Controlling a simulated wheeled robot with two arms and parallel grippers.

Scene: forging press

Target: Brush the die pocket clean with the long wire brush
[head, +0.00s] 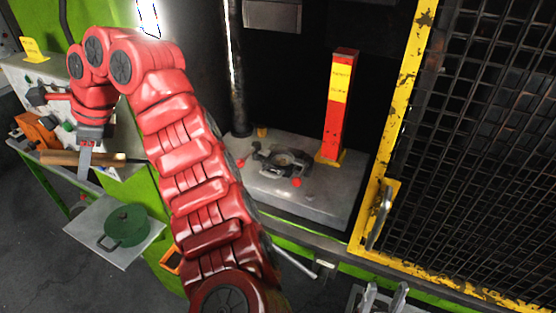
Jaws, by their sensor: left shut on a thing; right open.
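The die (283,161) sits on the grey press bed (318,203), inside the dark press opening. Its round pocket faces up; I cannot make out what lies in it. My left gripper (86,172) points down at the far left, well away from the die. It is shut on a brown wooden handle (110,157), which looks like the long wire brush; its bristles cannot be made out. My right gripper (385,298) is at the bottom edge, open and empty, with only its fingers showing.
A red post with yellow labels (339,110) stands on the bed right of the die. A yellow-framed mesh guard (405,110) fills the right side. An orange box (37,130) is beside the wooden handle.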

